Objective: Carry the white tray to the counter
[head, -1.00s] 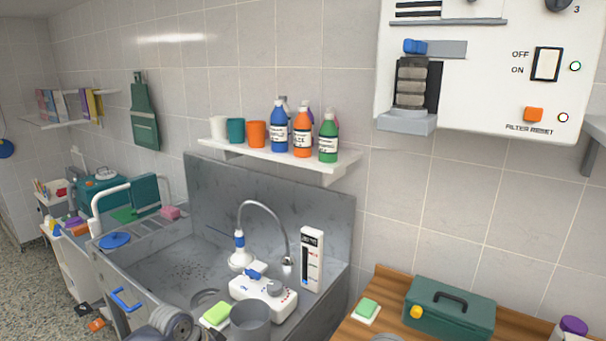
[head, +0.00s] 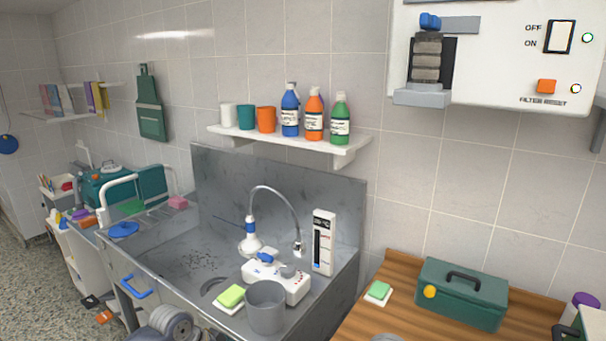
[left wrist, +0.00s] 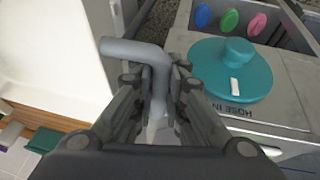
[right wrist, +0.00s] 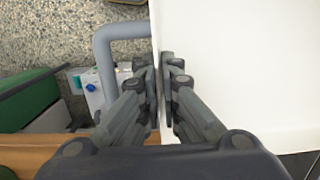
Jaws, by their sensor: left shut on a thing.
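A large white surface, which I take for the white tray (left wrist: 60,50), fills the upper left of the left wrist view. A grey bar handle (left wrist: 135,50) joins its edge. My left gripper (left wrist: 158,95) is shut on this handle. In the right wrist view a white panel (right wrist: 240,60), likely the same tray, fills the right side, with a grey bar (right wrist: 115,35) at its left edge. My right gripper (right wrist: 162,85) is at that edge, fingertips close together; whether they grip is unclear. The head view shows neither gripper nor the tray.
A teal lid (left wrist: 230,70) on a grey unit is right of my left gripper.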

